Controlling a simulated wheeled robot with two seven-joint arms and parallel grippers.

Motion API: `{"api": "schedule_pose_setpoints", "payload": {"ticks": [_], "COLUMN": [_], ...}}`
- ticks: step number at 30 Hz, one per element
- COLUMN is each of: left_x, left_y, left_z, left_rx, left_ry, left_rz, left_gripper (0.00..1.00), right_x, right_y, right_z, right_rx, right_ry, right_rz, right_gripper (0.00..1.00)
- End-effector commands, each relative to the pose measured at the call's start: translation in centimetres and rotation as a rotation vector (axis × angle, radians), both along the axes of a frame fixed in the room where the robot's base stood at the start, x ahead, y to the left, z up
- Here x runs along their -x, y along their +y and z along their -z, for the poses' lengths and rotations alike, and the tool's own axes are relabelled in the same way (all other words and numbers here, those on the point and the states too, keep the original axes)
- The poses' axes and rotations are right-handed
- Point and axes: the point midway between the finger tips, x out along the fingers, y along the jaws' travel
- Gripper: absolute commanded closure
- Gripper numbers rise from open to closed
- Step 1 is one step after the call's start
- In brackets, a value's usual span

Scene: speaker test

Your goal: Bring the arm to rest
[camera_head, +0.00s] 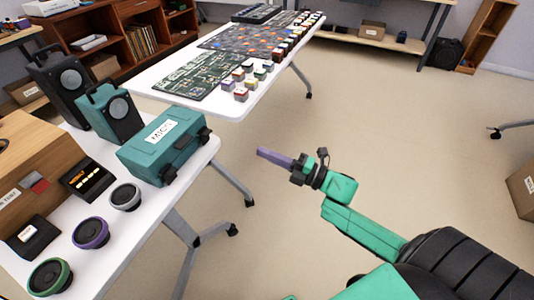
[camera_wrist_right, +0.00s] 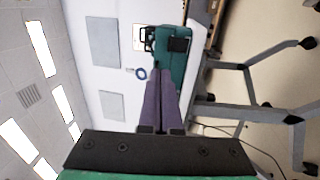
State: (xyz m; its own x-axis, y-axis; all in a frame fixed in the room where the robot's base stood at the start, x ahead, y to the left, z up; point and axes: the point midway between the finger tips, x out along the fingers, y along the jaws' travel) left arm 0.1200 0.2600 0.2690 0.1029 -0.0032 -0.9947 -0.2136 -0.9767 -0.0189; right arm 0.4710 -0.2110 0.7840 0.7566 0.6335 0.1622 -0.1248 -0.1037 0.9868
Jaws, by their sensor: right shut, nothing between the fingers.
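My right arm comes in from the lower right in the head view. Its right gripper (camera_head: 262,152) hangs over open floor, to the right of the near white table, touching nothing. Its purple fingers are shut together and empty; they also show in the right wrist view (camera_wrist_right: 161,90), pointing toward the teal case. My left gripper is not in view.
The near white table (camera_head: 128,238) holds a teal case (camera_head: 150,150), speakers (camera_head: 107,112), several round drivers (camera_head: 90,233) and a wooden box (camera_head: 40,150). A second white table (camera_head: 215,105) with boards stands behind. Floor (camera_head: 375,150) around the gripper is clear. A cardboard box (camera_head: 522,188) stands right.

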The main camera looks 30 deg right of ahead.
Motion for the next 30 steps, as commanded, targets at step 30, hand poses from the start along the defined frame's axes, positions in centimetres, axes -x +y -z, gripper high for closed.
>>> {"api": "schedule_pose_setpoints", "payload": {"ticks": [30], "left_x": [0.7], "left_y": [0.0], "left_z": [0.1], "left_rx": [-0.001], "left_ry": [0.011], "left_rz": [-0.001], "left_gripper": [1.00], "right_x": [15.3], "right_y": [-11.1], "right_z": [41.5], "right_rx": [-0.547], "right_ry": [1.280], "right_rz": [0.918], "right_gripper": [1.00]}}
